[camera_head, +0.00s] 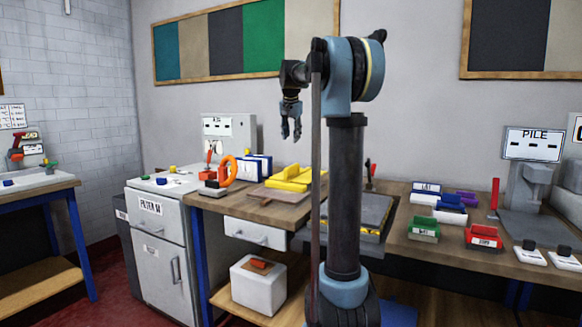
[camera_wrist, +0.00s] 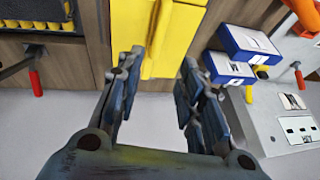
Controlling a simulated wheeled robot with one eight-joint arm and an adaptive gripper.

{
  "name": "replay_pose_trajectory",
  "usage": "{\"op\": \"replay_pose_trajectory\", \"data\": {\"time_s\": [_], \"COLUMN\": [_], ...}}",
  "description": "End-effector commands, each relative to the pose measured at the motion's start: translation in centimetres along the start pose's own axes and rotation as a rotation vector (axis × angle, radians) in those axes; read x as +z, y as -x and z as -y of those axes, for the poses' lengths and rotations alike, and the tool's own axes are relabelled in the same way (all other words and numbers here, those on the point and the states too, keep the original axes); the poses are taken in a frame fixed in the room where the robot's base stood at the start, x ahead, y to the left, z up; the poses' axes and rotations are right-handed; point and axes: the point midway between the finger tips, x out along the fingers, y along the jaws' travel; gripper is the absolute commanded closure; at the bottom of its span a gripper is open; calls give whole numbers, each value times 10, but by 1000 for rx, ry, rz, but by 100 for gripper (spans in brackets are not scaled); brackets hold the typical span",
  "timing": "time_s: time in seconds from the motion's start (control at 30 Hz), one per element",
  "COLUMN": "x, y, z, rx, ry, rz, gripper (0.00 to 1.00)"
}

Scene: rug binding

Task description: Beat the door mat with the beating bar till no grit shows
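My gripper (camera_head: 291,132) is raised above the back of the bench, fingers pointing down. In the wrist view its two fingers (camera_wrist: 160,68) stand apart with nothing between them, so it is open and empty. A dark flat panel in a yellow-edged frame (camera_head: 360,212), likely the door mat on its stand, lies on the bench partly behind my arm. Its bumpy edge shows in the wrist view (camera_wrist: 40,20). A dark rod with a red handle (camera_wrist: 35,82), possibly the beating bar, lies near it. Grit cannot be made out.
Yellow blocks (camera_head: 290,178) lie below my gripper, beside blue-and-white boxes (camera_head: 258,166) and an orange ring tool (camera_head: 228,170). Green (camera_head: 424,229) and red (camera_head: 484,238) bins stand on the right. A red upright handle (camera_head: 495,196) stands near the PILE machine (camera_head: 528,175).

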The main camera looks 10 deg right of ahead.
Motion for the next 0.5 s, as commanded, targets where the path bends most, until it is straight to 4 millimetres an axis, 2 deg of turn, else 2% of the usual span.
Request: {"op": "replay_pose_trajectory", "data": {"time_s": [0.5], "x": [0], "y": [-91], "z": [-1], "rx": [1], "ry": [-1], "rz": [0], "gripper": [65]}}
